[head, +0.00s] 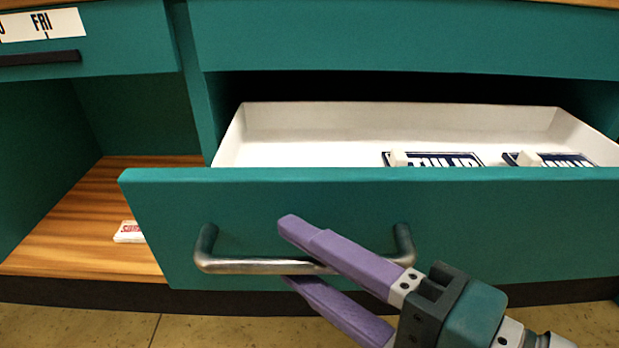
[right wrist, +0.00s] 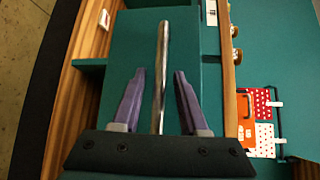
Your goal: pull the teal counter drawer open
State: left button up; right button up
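The teal drawer (head: 500,220) stands pulled out from the counter, its white inside visible from above. Its metal bar handle (head: 255,266) runs across the front. My right gripper (head: 289,252) reaches in from the lower right, with one purple finger above the bar and one below. In the right wrist view the handle (right wrist: 161,80) runs between the two spread fingers, with a gap visible on either side, so the gripper is open around the bar. My left gripper is not in view.
Flat printed packets (head: 435,159) lie inside the drawer. To the left is an open shelf (head: 70,235) with a small white-and-red box (head: 129,232). Above it is a closed drawer with a dark handle (head: 40,58) and a "FRI" label. The tiled floor is below.

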jog(key=b+v, duration=0.1)
jog(key=v, duration=0.9)
jog(key=shift+r, duration=0.15)
